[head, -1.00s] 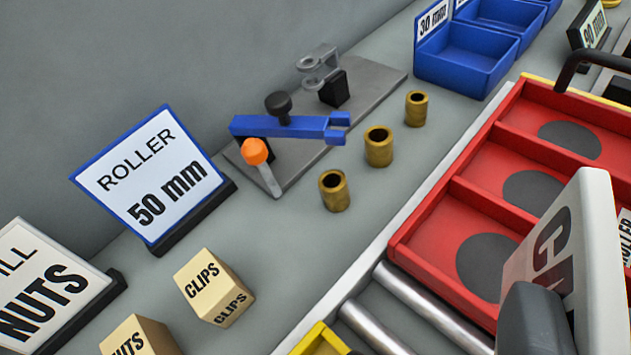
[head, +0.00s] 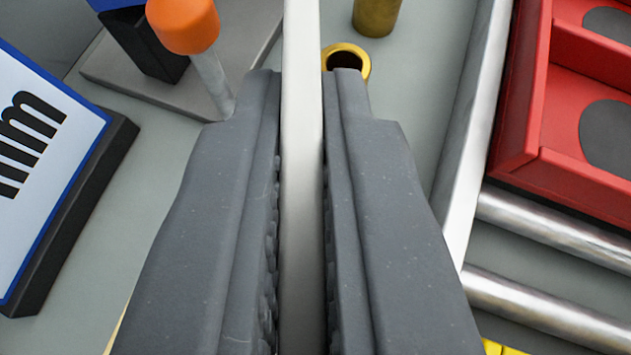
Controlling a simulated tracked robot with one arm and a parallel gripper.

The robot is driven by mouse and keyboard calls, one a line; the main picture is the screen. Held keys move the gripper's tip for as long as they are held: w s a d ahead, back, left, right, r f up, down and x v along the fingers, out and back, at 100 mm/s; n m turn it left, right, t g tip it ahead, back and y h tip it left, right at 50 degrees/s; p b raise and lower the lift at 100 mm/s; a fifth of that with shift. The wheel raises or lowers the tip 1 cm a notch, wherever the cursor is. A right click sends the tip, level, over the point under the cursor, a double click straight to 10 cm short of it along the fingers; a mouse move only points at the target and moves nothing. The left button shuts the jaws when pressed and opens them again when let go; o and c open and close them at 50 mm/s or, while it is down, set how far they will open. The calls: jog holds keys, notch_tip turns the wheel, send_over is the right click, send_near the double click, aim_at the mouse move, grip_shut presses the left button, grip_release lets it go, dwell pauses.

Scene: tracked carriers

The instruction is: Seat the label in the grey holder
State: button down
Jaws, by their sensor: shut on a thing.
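My gripper (head: 304,85) is in the middle of the head view, its two dark grey fingers shut on a white label (head: 302,200). The label is a thin plate seen edge-on, standing between the fingers and reaching past their tips to the top of the picture. Its printed faces are hidden from this angle. I do not make out an empty grey holder in this view.
At left a blue-edged sign (head: 38,140) ending in "mm" stands in a black base (head: 80,210). An orange-knobbed lever (head: 183,25) stands on a grey plate beyond. Brass bushings (head: 376,15) lie ahead. At right are a red tray (head: 520,150) and metal rollers (head: 560,235).

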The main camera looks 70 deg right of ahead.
jog(key=shift+f+b, duration=0.35)
jog(key=shift+f, duration=2.85)
jog(key=shift+f, duration=0.1)
jog(key=c, duration=1.6)
grip_release()
jog(key=shift+s+a+r, duration=0.1)
jog(key=shift+a+r, duration=0.15)
jog(key=p+v, duration=0.1)
jog(key=v, duration=1)
jog(key=shift+a, duration=0.2)
